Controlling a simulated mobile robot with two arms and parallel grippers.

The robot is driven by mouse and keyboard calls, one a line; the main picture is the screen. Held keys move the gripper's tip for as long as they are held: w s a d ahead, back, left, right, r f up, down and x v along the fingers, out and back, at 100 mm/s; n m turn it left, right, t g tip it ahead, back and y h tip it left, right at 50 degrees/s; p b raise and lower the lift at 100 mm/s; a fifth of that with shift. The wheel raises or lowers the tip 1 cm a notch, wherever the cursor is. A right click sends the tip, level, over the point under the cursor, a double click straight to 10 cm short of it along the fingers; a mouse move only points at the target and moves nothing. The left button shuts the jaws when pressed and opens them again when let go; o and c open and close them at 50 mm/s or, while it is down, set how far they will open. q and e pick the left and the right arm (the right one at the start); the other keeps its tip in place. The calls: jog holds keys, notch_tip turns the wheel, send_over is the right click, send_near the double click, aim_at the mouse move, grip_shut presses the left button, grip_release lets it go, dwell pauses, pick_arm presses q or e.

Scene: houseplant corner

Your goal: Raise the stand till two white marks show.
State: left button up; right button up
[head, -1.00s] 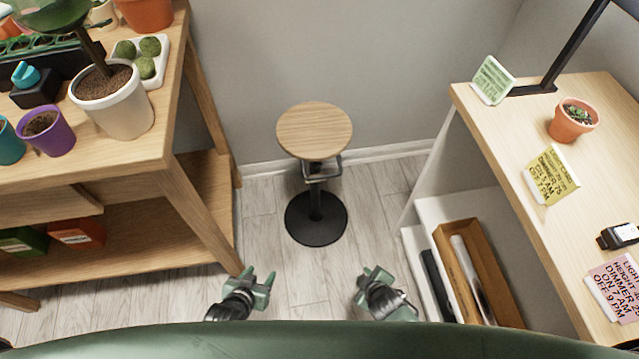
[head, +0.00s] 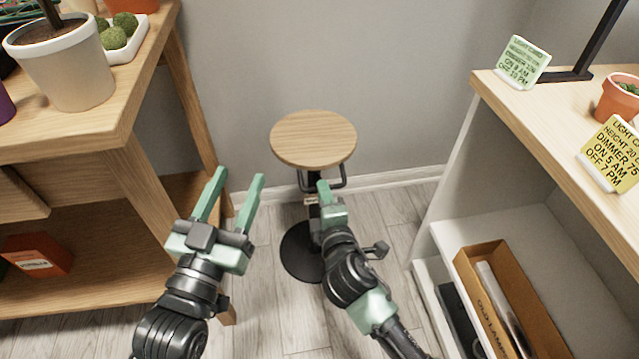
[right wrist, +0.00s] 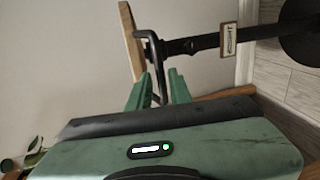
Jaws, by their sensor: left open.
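The stand has a round wooden top (head: 313,139), a dark post and a round black base (head: 299,252). It stands upright on the floor by the wall. A black bent handle (right wrist: 154,60) sits under the top. My right gripper (head: 325,193) is at the post just below the top. In the right wrist view, its green fingers (right wrist: 160,88) lie on either side of the handle; whether they grip it is unclear. A pale tag (right wrist: 228,40) is on the post (right wrist: 205,43). I make out no white marks. My left gripper (head: 232,190) is open and empty, left of the stand.
A wooden plant bench (head: 110,130) with a white pot (head: 65,70) is at left. At right is a desk (head: 560,110) with cards and a small potted plant. Below it, a cardboard box (head: 500,300) sits on a white shelf.

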pick_arm(q)
jog(key=s+r+t+h+b, duration=0.1)
jog(key=s+r+t, duration=0.2)
jog(key=r+t, duration=0.2)
jog(key=shift+d+r+h+b, duration=0.15)
jog(key=shift+r+h+b, duration=0.2)
jog(key=shift+r, duration=1.05)
pick_arm(e)
jog(key=shift+x, duration=2.9)
pick_arm(q)
jog(key=shift+s, duration=0.1)
pick_arm(e)
grip_shut()
jog(key=shift+f, duration=0.1)
